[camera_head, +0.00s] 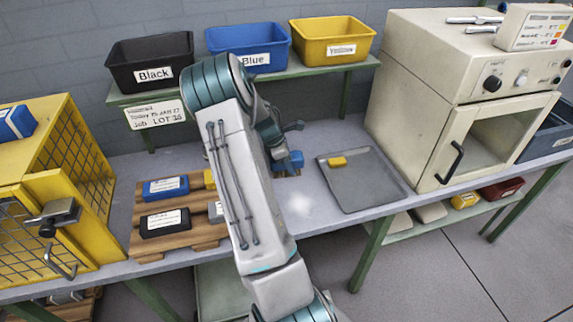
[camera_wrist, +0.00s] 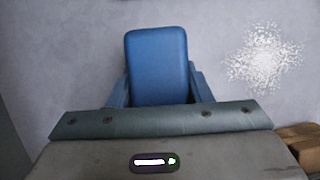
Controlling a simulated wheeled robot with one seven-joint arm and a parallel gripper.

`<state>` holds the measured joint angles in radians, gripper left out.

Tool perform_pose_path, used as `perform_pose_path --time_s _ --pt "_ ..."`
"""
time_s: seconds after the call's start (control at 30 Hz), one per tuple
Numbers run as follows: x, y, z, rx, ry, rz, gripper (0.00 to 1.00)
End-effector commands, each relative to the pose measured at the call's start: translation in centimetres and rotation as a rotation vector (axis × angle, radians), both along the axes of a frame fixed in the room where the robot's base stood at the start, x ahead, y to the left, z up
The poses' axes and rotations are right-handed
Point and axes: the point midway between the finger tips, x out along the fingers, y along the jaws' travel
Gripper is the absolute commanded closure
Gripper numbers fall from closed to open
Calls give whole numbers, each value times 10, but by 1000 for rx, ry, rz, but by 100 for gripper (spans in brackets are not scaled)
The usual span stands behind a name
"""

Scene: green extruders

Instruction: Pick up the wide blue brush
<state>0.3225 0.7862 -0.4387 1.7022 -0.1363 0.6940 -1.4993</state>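A blue block with rounded corners, likely the wide blue brush (camera_wrist: 157,65), stands out past the middle of my gripper's palm in the wrist view. Bluish side pieces flank it closely; I cannot tell whether they are my fingers or parts of the brush. In the head view a small piece of blue (camera_head: 291,160) shows at the table beside my gripper (camera_head: 284,168), mostly hidden by my arm. My gripper is low over the table, at the blue thing. Whether the fingers press on it cannot be made out.
A grey tray (camera_head: 365,185) with a yellow block (camera_head: 338,161) lies to the right, before a beige oven (camera_head: 455,90). A wooden pallet (camera_head: 150,241) with labelled blocks is left, beside a yellow cage (camera_head: 75,150). Black, blue and yellow bins stand behind. A whitish speckled patch (camera_wrist: 263,60) marks the table.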

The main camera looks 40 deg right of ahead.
Motion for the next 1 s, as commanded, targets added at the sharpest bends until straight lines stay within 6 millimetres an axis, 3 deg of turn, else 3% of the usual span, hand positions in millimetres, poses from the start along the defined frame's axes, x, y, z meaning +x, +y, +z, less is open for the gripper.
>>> perform_pose_path --time_s 0.47,0.57,0.7,1.0 --pt "1 0 9 -1 -2 1 81" --pt "1 -1 20 -2 -5 1 81" --pt "1 -1 49 -3 -8 0 81" --pt "-65 0 84 -1 -4 -2 81"
